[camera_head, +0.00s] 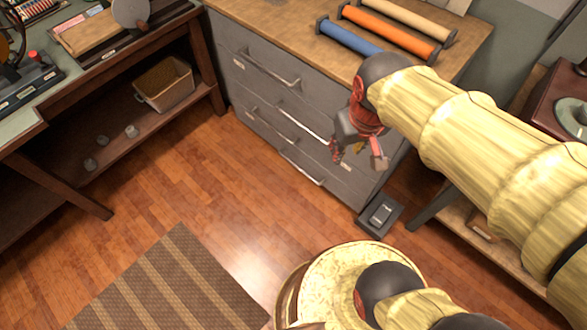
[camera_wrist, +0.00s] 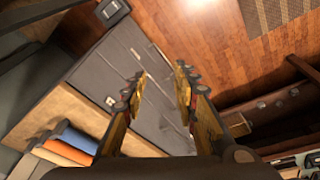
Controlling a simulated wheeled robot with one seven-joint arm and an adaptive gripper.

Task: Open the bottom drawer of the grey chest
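The grey chest (camera_head: 262,92) has a wooden top and stacked drawers, and all drawers look shut. The bottom drawer's bar handle (camera_head: 301,168) is low on the front, below the middle handle (camera_head: 304,126) and the top handle (camera_head: 270,69). My gripper (camera_head: 359,157) appears over the right part of the chest front, right of the lower handles, and holds nothing. In the wrist view my gripper (camera_wrist: 165,86) has its two fingers wide apart, with the grey drawer fronts (camera_wrist: 120,58) behind and beside them. I cannot tell its exact distance from the chest.
Blue (camera_head: 348,38) and orange (camera_head: 390,29) rolls lie on the chest top. A small dark box (camera_head: 380,215) sits on the floor by the chest's right corner. A shelf with a bin (camera_head: 164,83) stands left. A striped rug (camera_head: 168,285) lies on open floor in front.

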